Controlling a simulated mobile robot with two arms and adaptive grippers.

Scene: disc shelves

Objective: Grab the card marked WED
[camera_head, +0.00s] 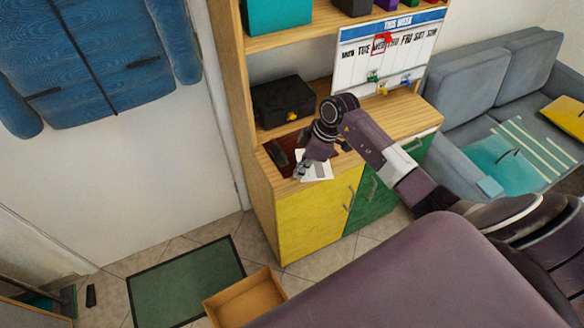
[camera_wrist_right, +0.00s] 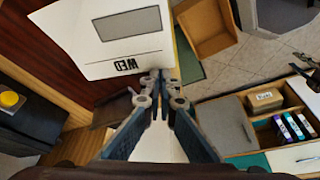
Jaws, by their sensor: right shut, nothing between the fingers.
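The white card marked WED (camera_wrist_right: 140,50) lies over a dark red-brown surface, with its lettering upside down and a grey rectangle on it. In the head view the card (camera_head: 319,168) is at the front left of the wooden counter, by its edge. My right gripper (camera_head: 300,170) is beside the card's left side there. In the right wrist view the gripper (camera_wrist_right: 160,80) has its fingertips together, just at the card's lettered edge, with nothing between them. I cannot tell whether they touch the card. My left gripper is not in view.
A black box with a yellow knob (camera_head: 283,101) stands behind on the counter (camera_head: 398,112). A THIS WEEK board (camera_head: 355,62) leans at the back. Yellow (camera_head: 312,218) and green doors are below. An open cardboard box (camera_head: 240,302) and green mat (camera_head: 185,280) are on the floor.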

